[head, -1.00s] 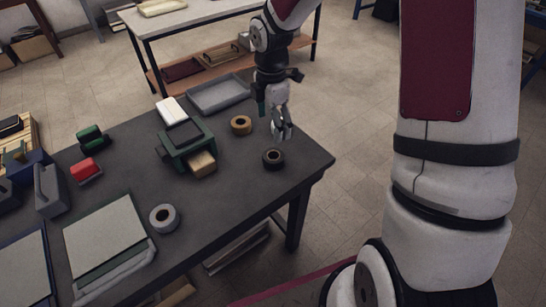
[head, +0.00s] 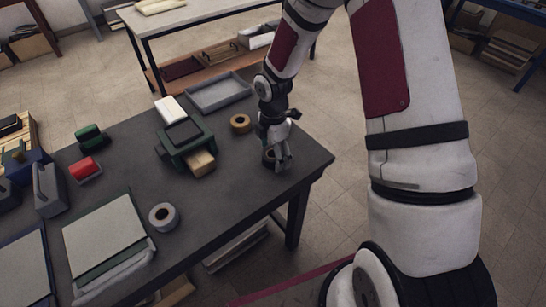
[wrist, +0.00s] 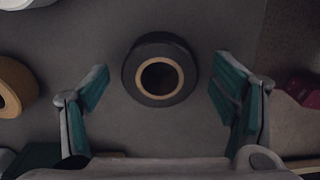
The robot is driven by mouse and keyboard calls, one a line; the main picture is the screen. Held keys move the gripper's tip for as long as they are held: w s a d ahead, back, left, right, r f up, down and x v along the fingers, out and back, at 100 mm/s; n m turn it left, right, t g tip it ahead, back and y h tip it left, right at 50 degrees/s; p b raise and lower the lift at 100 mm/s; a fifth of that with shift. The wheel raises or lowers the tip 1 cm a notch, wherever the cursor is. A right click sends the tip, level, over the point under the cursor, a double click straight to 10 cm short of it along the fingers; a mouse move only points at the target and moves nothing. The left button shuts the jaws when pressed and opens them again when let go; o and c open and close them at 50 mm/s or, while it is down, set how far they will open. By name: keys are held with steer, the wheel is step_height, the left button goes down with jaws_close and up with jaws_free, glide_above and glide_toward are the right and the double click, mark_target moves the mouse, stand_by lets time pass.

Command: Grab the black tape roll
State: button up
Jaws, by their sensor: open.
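The black tape roll (wrist: 184,88) lies flat on the dark table, its tan core ring facing up in the wrist view. It sits between the two spread fingers, nearer their tip ends, with a gap on each side. In the head view the black tape roll (head: 267,156) is partly hidden behind my gripper. My gripper (head: 280,164) points down at it near the table's right corner. In the wrist view my gripper (wrist: 158,85) is open and empty, its teal finger pads apart.
A tan tape roll (head: 240,123) stands close by, behind and left. A grey tape roll (head: 163,216) lies nearer the front. A green device (head: 185,142), a grey tray (head: 219,92) and a red-topped item (head: 87,169) are also on the table (head: 225,205). The table's right edge is close to my gripper.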

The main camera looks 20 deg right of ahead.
steer(key=c, duration=1.3)
